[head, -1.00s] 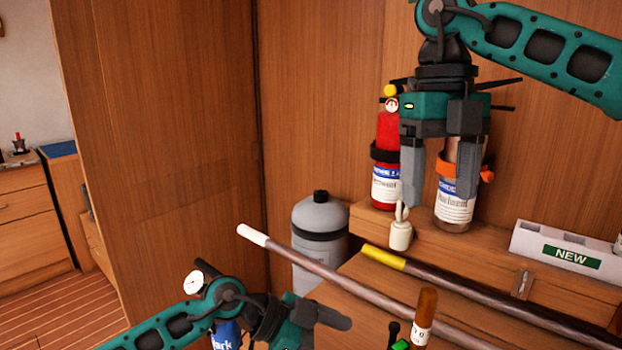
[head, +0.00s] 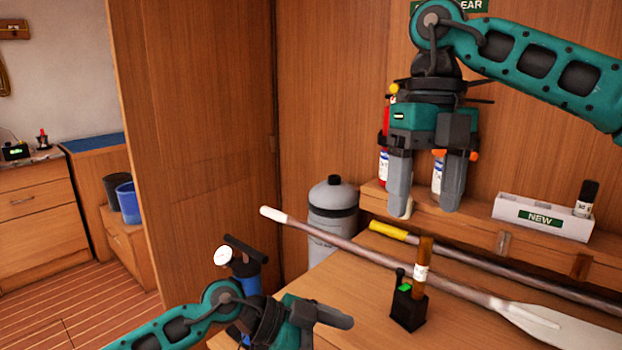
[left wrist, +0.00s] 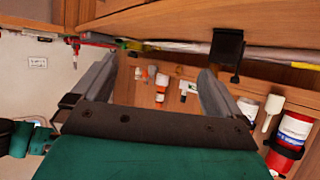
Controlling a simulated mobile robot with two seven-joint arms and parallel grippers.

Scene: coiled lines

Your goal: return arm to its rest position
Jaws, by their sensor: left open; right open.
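My right gripper (head: 428,190) is open, its two grey fingers pointing down in front of the back shelf in the head view. It hides parts of a red extinguisher (head: 383,160) and a second labelled bottle (head: 437,178) behind it. I see nothing held between its fingers. My left arm comes in at the bottom left of the head view, with its gripper (head: 325,318) low, at the front edge of the worktop. In the left wrist view the left gripper's fingers (left wrist: 155,90) are apart, with nothing between them.
A long oar (head: 345,245) and a yellow-tipped pole (head: 440,252) lie across the worktop (head: 370,290). A black holder (head: 408,308) with a brown tube stands at the front. A grey tank (head: 333,212), a pump with gauge (head: 240,262) and a "NEW" box (head: 540,217) are nearby.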

